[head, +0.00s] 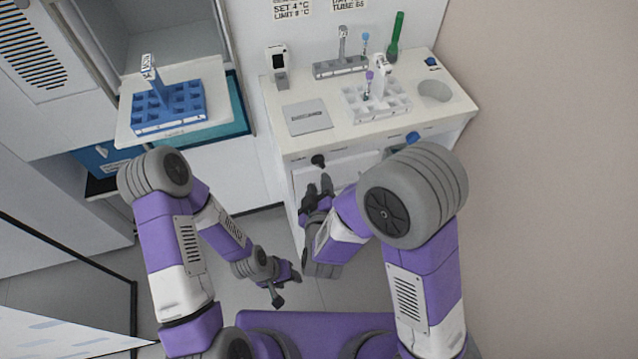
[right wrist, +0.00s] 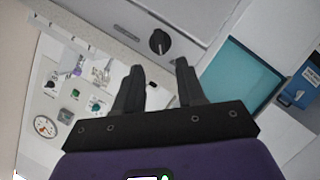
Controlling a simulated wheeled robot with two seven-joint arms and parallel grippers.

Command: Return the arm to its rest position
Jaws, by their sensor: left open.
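My left gripper (head: 287,289) hangs low over the floor in the head view, in front of the cabinets and above my purple base. Its fingers are spread and nothing is seen between them. My right gripper (head: 318,192) is in front of the white counter's lower front, below the black knob (head: 318,160). In the right wrist view, its two dark fingers (right wrist: 160,68) stand apart with an empty gap between them. The right wrist view shows the knob (right wrist: 159,41) beyond the fingertips. Neither gripper is seen touching anything.
The white counter (head: 350,130) carries a white rack (head: 355,105) with a purple-capped tube, a grey rack (head: 330,70), a green tube (head: 396,36) and a round well (head: 434,91). At left, a blue rack (head: 168,108) sits on a pulled-out white tray (head: 215,110). Floor between the arms is clear.

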